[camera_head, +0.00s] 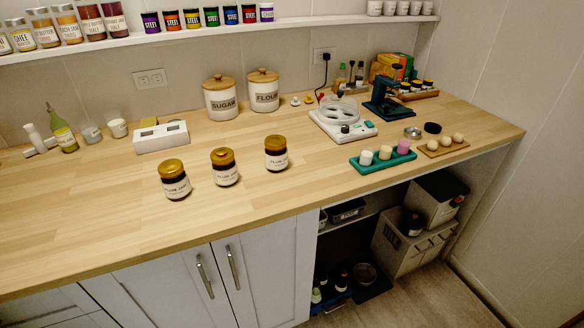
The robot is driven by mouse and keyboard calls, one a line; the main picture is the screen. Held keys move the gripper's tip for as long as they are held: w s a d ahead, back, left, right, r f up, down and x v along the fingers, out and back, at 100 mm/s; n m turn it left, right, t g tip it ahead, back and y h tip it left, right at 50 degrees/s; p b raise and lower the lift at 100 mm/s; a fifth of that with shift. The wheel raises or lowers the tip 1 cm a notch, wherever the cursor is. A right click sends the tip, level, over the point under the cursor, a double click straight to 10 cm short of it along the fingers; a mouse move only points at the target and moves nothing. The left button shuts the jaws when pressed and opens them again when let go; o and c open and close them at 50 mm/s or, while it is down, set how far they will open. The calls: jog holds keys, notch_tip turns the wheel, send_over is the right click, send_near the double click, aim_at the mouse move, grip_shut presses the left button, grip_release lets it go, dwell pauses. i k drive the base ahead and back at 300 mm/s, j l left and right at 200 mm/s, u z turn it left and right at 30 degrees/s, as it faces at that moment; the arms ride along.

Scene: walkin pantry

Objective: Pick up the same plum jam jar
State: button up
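Three plum jam jars with gold lids, dark contents and white labels stand upright in a row on the wooden counter. The left jar (175,180) is nearest the front, the middle jar (225,168) is a little farther back, and the right jar (276,154) is farthest back. The labels look alike, and I cannot tell from this view which jar the task means by "same". The jars stand apart from each other. My gripper is not in view.
The wooden counter (90,220) is clear around the jars. Behind them stand a white box (161,137) and sugar (221,98) and flour (263,91) canisters. A green tray (372,163) and a white appliance (343,120) stand to the right. A jar shelf (130,40) runs above.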

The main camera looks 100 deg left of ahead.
aim_at(224, 170)
jog(key=u, duration=2.7)
